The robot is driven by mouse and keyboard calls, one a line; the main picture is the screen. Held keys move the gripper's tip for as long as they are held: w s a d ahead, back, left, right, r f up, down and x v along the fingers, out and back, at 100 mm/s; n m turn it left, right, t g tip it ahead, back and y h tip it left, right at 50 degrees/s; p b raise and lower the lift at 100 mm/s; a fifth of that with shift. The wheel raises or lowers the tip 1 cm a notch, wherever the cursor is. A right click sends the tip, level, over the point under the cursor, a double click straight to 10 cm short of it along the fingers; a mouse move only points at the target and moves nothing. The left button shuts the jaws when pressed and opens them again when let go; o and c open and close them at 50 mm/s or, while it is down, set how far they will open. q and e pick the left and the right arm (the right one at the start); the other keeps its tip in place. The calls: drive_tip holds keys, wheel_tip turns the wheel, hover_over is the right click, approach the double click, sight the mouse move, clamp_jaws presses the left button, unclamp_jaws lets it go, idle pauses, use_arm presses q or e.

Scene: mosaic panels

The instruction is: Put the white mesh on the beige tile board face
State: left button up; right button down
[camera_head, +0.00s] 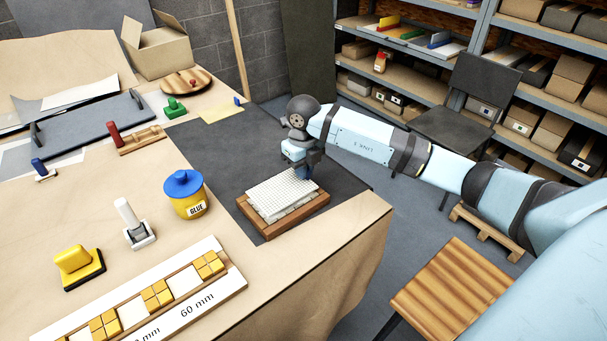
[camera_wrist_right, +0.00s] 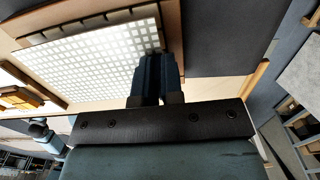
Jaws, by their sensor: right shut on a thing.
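The white mesh (camera_head: 281,192) is a gridded sheet lying over the tile board (camera_head: 296,212), whose edge shows below it. In the head view I cannot tell whether it lies fully flat. The board sits in a brown wooden frame (camera_head: 268,231) on a dark mat. My right gripper (camera_head: 305,178) is at the mesh's far right corner, shut on its edge. In the right wrist view the mesh (camera_wrist_right: 90,66) spreads left of the fingers (camera_wrist_right: 152,75), which pinch its edge. Most of the board's face is hidden under the mesh. My left gripper is not in view.
The dark mat (camera_head: 218,150) is clear left of the frame. A glue pot (camera_head: 186,207) with a blue lid, a white-handled tool (camera_head: 132,225), a yellow block tool (camera_head: 76,262) and a spacing board (camera_head: 200,312) stand nearby. The table's edge is close at right.

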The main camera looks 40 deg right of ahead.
drive_tip(key=shift+f, duration=1.1)
drive_tip(key=shift+f, duration=0.2)
drive_tip(key=c, duration=1.3)
unclamp_jaws()
drive_tip(key=shift+o, duration=0.2)
drive_tip(key=shift+r, duration=0.1)
wheel_tip(320, 180, up, 12)
drive_tip(key=shift+r+b, duration=0.15)
drive_tip(key=shift+b, duration=0.15)
